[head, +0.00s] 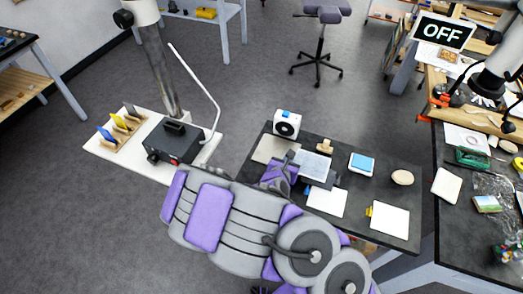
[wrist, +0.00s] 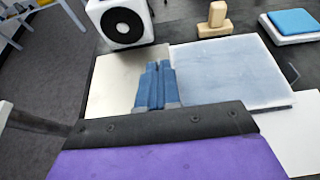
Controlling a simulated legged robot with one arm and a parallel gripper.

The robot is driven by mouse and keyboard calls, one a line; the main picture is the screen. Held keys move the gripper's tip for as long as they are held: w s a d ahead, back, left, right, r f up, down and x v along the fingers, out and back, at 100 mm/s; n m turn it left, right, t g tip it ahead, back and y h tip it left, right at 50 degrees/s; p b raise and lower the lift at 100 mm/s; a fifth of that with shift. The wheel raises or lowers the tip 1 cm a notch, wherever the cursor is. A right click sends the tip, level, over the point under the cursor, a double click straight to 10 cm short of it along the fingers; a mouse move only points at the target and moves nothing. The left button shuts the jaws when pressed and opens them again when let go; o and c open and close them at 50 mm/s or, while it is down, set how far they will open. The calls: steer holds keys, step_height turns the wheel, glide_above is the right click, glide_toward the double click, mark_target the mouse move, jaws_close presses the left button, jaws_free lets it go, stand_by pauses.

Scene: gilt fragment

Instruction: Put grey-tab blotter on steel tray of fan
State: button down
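The grey-tab blotter (head: 313,165) is a pale blue-grey square pad. In the wrist view it (wrist: 230,72) fills the upper middle, right against the fingers. My gripper (head: 290,160) has its fingers (wrist: 155,85) close together at the blotter's left edge and appears shut on it; the tab is hidden. The blotter looks raised over the dark table. The steel tray (head: 268,150) is a pale flat plate in front of the white fan (head: 287,124), left of the blotter. The tray (wrist: 112,82) and the fan (wrist: 122,20) also show in the wrist view.
A blue-tab blotter (head: 327,203) and a yellow-tab blotter (head: 390,219) lie along the near side of the dark table. A wooden block (head: 325,146), a blue-topped pad (head: 362,163) and a round tan object (head: 402,177) stand behind. The tray's visible surface is clear.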

steer(key=shift+w+d+f+b, duration=0.1)
steer(key=shift+w+f+b, duration=0.2)
steer(key=shift+b, duration=0.25)
steer(key=b, duration=0.1)
glide_above(258, 150)
steer(key=s+d, duration=0.2)
steer(key=shift+f, duration=0.35)
steer(key=shift+w+a, duration=0.15)
steer(key=shift+w, duration=0.55)
steer(key=shift+w+a, duration=0.25)
steer(key=shift+a, duration=0.25)
steer(key=f, duration=0.2)
steer(key=a+f+b, duration=0.1)
steer(key=shift+f, duration=0.4)
steer(key=shift+d+r, duration=0.15)
steer(key=shift+d, duration=0.5)
steer(key=c, duration=1.4)
jaws_free()
steer(key=shift+a, duration=0.25)
steer(key=shift+o, duration=0.2)
steer(key=shift+a+f, duration=0.2)
steer(key=shift+a, duration=0.05)
steer(key=shift+d+r, duration=0.15)
steer(key=shift+d, duration=0.2)
